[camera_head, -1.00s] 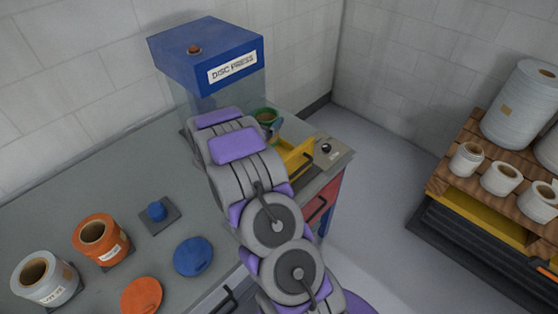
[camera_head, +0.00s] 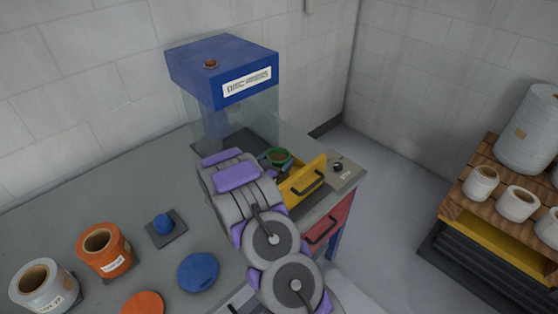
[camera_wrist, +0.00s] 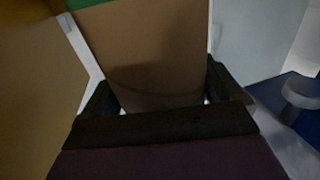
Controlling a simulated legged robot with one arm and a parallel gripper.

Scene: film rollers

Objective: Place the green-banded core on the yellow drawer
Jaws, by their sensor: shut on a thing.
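The green-banded core (camera_head: 279,156) is a brown tube with a green band at its upper end. In the wrist view the brown core (camera_wrist: 150,50) fills the space between the dark fingers of my gripper (camera_wrist: 160,95), which is shut on it. In the head view my gripper (camera_head: 282,173) is partly hidden behind my arm. The yellow drawer (camera_head: 306,182) has a dark handle on its front and lies just right of and below the core. A yellow-brown surface, likely the drawer (camera_wrist: 35,90), fills the left of the wrist view. Contact between core and drawer is unclear.
The blue disc press (camera_head: 222,72) with clear walls stands behind the core. A knob panel (camera_head: 340,170) is right of the drawer. Orange (camera_head: 103,250) and white (camera_head: 42,286) rolls and a blue disc (camera_head: 198,272) lie on the left counter. A wooden pallet (camera_head: 480,205) holds white rolls.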

